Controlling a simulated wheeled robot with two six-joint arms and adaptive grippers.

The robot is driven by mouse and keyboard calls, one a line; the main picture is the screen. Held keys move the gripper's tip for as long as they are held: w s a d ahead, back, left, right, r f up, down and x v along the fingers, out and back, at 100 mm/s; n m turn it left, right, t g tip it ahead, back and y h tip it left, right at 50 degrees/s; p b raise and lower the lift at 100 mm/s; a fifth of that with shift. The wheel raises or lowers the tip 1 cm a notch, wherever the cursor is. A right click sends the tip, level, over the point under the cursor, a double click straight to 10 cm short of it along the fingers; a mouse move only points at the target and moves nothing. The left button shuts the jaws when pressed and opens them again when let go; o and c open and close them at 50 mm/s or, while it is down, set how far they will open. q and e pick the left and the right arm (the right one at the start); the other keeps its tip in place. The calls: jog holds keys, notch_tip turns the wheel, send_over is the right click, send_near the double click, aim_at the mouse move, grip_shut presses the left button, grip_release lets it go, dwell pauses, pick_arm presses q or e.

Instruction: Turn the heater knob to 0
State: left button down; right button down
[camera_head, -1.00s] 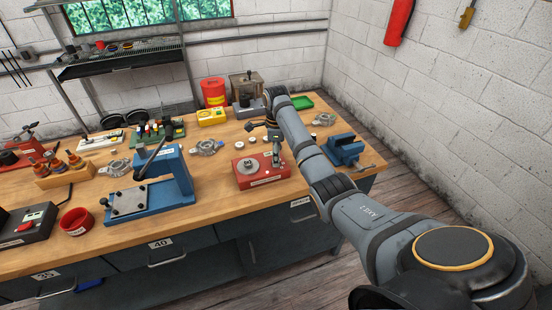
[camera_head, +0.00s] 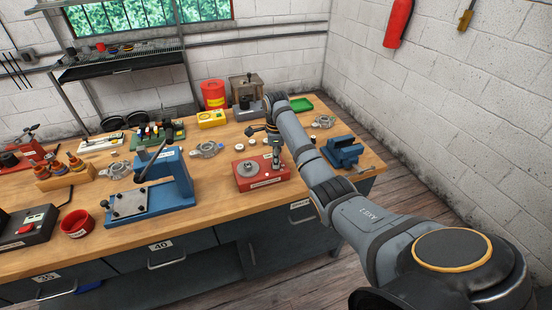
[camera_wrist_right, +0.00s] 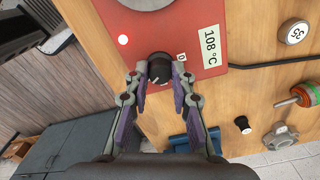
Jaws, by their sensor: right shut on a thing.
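The heater is a red box (camera_head: 250,184) on the workbench, with a round grey plate (camera_head: 247,167) on top. Much of the dial marking is hidden. In the head view the right gripper (camera_head: 276,156) is small at the heater's right side. My left gripper is out of view.
A blue press (camera_head: 172,185) stands left of the heater and a blue vise (camera_head: 344,152) to its right. Behind are a yellow box (camera_head: 212,118), a red canister (camera_head: 213,95) and a green tray (camera_head: 301,105). A dark cable (camera_wrist_right: 270,63) leaves the heater.

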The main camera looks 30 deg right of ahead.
jog(key=n+p, duration=0.1)
jog(key=p, duration=0.1)
jog(key=n+p, duration=0.4)
jog(key=shift+r+p, duration=0.3)
jog(key=n+p, duration=0.2)
jog(key=shift+n, duration=0.4)
jog(key=n+p, duration=0.2)
jog(key=n, duration=0.1)
jog(key=shift+f+n, duration=0.15)
jog(key=shift+n, duration=0.15)
jog(key=n+p, duration=0.1)
jog(key=n, duration=0.3)
jog(key=shift+w+f+n, duration=0.1)
jog(key=shift+n, duration=0.2)
jog(key=n+p, duration=0.1)
jog(key=n, duration=0.3)
jog(key=shift+n, duration=0.3)
jog(key=n+p, duration=0.1)
jog(key=n, duration=0.3)
jog(key=shift+a, duration=0.1)
jog(key=n, duration=0.5)
jog(key=shift+f, duration=0.1)
